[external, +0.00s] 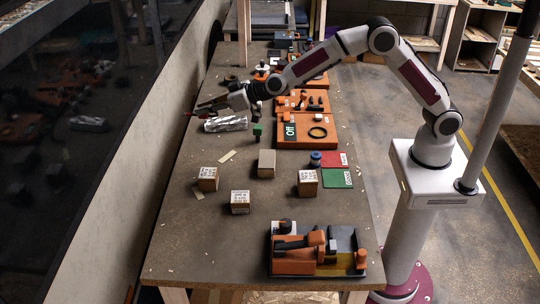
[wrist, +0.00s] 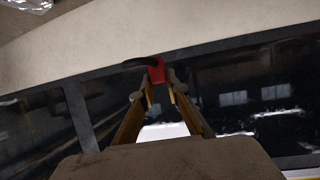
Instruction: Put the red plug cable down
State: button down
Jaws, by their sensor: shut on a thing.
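My gripper (external: 207,106) is at the far left edge of the table, pointing left toward the wall. Its fingers also show in the wrist view (wrist: 157,92), shut on the red plug cable (wrist: 157,70). The plug's red body sits between the fingertips, with a dark curved piece sticking out to the left. In the external view, a small red bit of the plug cable (external: 187,113) shows at the fingertips. Most of it is too small to make out there.
A silver foil-like bundle (external: 226,123) lies on the table (external: 215,165) just below my gripper. The wall (external: 130,120) borders the table's left side. Bare tabletop lies at the front left.

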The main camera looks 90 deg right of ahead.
jog(key=shift+w+d+f+m+h, duration=0.2)
jog(key=shift+d+m+h, duration=0.05)
jog(key=shift+m+h, duration=0.3)
jog(key=shift+d+f, duration=0.1)
jog(key=s+d+f+m+g+h, duration=0.3)
jog(key=s+d+f+m+h, duration=0.1)
jog(key=f, duration=0.6)
jog(key=s+m+h, duration=0.1)
jog(key=m+h, duration=0.1)
jog(key=h, duration=0.1)
jog(key=shift+s+d+f+g, duration=0.25)
jog(key=shift+s+f+g, duration=0.05)
jog(key=shift+g, duration=0.1)
jog(key=shift+m, duration=0.25)
jog(key=shift+f, duration=3.15)
jog(key=shift+f, duration=1.85)
